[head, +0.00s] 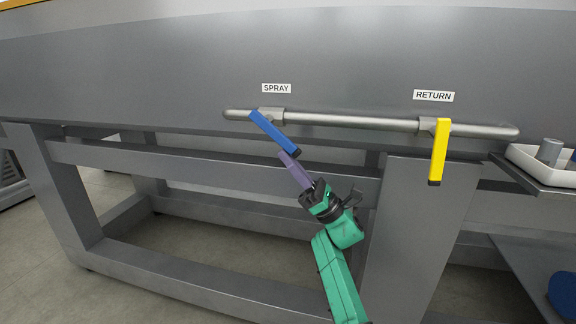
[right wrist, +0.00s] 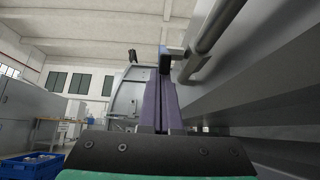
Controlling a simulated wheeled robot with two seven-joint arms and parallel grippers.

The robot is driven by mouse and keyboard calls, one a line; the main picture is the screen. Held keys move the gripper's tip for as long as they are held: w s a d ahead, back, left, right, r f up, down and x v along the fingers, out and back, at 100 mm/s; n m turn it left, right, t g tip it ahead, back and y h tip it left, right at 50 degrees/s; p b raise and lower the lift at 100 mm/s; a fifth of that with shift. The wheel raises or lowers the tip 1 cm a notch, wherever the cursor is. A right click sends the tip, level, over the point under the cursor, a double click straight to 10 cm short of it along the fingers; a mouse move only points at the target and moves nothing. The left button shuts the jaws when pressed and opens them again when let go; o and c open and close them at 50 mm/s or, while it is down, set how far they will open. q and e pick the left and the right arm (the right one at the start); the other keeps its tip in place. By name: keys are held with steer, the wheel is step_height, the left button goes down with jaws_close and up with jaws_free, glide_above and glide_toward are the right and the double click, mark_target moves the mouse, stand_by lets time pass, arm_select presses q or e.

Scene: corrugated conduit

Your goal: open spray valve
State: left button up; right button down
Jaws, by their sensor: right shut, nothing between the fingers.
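The spray valve's blue handle (head: 272,132) sits on the grey pipe (head: 340,121) below the SPRAY label (head: 276,88). It slants down and to the right from its pivot. My right gripper (head: 286,155) has purple fingers that are shut and empty. Its tips are at the lower end of the blue handle; I cannot tell whether they touch. In the right wrist view the shut fingers (right wrist: 162,82) point ahead, with the handle's blue end (right wrist: 175,51) just beyond their tips. My left gripper is not in view.
A yellow handle (head: 439,152) hangs straight down on the same pipe under the RETURN label (head: 433,96). A white tray (head: 530,164) with a grey cylinder (head: 549,151) stands on a shelf at the right. Grey frame beams (head: 215,170) run below the pipe.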

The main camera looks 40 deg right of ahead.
mark_target(283, 135)
steer(key=r+g+h, duration=0.1)
steer(key=s+d+r+g+h+p, duration=0.1)
steer(key=s+r+g+h+p, duration=0.1)
steer(key=g, duration=0.1)
steer(key=shift+s+d+r, duration=0.15)
steer(key=shift+d+r, duration=0.1)
steer(key=shift+d, duration=0.05)
steer(key=shift+s+d+r+g, duration=0.15)
steer(key=shift+r+g, duration=0.2)
steer(key=shift+g, duration=0.15)
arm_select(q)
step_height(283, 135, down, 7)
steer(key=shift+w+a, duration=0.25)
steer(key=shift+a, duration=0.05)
arm_select(e)
steer(key=shift+r, duration=0.35)
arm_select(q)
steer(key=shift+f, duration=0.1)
arm_select(e)
steer(key=shift+s+d, duration=0.1)
